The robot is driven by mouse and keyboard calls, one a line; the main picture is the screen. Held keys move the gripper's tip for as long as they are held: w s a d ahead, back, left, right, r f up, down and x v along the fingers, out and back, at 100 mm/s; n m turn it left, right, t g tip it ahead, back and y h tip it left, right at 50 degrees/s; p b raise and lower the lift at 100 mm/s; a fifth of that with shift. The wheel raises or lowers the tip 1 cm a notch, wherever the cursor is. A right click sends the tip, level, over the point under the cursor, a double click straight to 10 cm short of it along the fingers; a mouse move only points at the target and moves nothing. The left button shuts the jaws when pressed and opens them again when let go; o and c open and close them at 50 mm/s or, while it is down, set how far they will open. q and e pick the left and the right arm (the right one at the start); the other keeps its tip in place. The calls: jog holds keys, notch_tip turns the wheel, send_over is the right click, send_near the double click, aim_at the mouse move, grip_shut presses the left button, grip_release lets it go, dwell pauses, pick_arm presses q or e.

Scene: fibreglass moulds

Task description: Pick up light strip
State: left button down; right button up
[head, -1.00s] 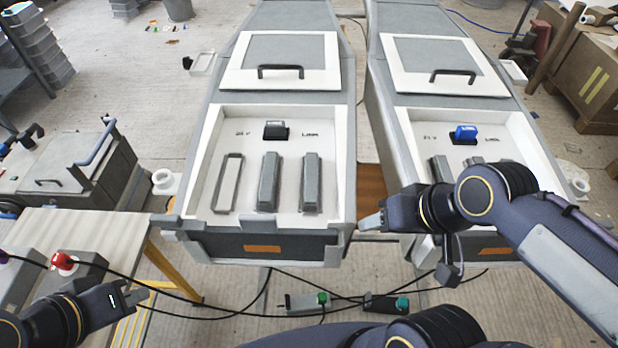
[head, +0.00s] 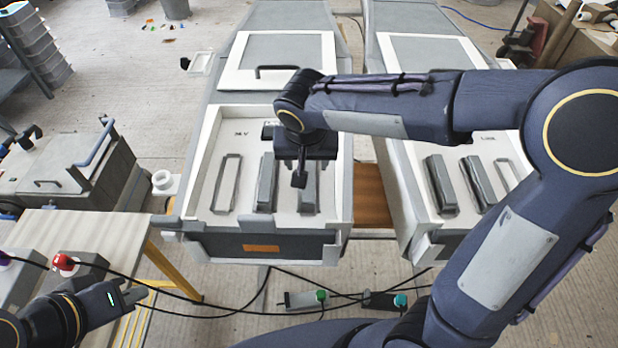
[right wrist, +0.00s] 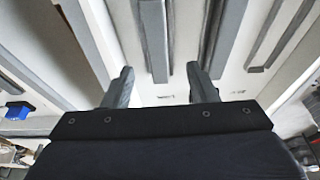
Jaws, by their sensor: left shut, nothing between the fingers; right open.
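The grey bars in the left mould's white bay look like the light strips; I cannot tell which one is meant. That gripper is open and empty, pointing down over the bay. In the right wrist view, a grey bar (right wrist: 153,35) lies between the lines of its open fingers (right wrist: 161,85), and another bar (right wrist: 225,35) lies beside it. Contact cannot be seen. My left gripper (head: 128,296) is shut and empty at lower left.
A thin rectangular frame (head: 226,184) lies left of the bars. The right mould (head: 412,200) holds similar bars (head: 441,186), partly behind my right arm. A table (head: 90,240) with a red-button box (head: 75,268) stands at left. Cables cross the floor in front.

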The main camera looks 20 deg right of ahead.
aim_at(309, 180)
jog(key=p+x, duration=0.1)
jog(key=x, duration=0.5)
jog(key=shift+w+d+f, duration=0.1)
jog(key=shift+d+f, duration=0.1)
jog(key=shift+f, duration=0.1)
jog(key=c, duration=1.1)
jog(key=shift+r, duration=0.1)
